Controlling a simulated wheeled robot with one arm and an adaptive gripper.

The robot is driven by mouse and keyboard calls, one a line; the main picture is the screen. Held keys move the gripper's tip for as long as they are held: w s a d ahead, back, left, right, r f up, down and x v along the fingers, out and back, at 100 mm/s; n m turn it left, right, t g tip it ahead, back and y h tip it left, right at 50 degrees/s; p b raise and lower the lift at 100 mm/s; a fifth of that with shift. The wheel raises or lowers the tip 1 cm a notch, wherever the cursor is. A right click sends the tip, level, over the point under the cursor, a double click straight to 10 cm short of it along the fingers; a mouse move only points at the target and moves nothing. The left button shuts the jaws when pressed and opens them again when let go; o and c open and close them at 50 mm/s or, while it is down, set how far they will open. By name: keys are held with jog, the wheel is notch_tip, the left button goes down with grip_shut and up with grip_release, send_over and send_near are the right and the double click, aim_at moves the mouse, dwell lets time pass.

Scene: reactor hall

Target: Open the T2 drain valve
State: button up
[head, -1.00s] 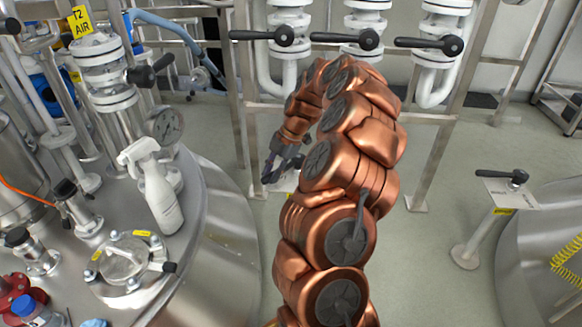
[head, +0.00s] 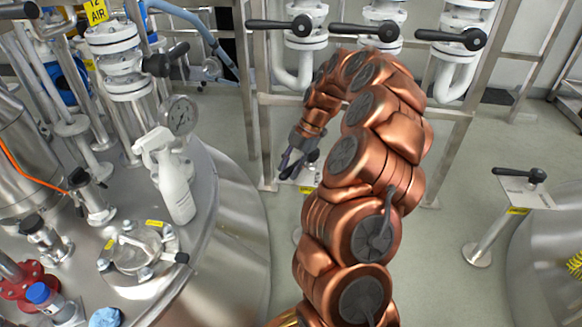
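My gripper (head: 293,160) hangs at the end of my copper-coloured arm, pointing down, beyond the right side of the large steel tank (head: 232,215). It is small and dark here, and I cannot tell whether its fingers are apart. Just below and behind it shows a pale plate (head: 291,181) with a small yellow label, partly covered by gripper and arm. A valve handle there is not clearly distinguishable from the dark fingers. No T2 drain lettering is readable. I cannot tell whether the gripper touches anything.
Three black-handled valves (head: 365,29) line the pipe frame behind my arm. A similar black handle (head: 523,175) sits on a floor stand at right. A white spray bottle (head: 176,187) and pressure gauge (head: 180,114) stand on the left tank.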

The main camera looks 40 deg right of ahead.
jog(key=shift+o, duration=1)
jog(key=shift+r, duration=0.15)
jog(key=v, duration=0.7)
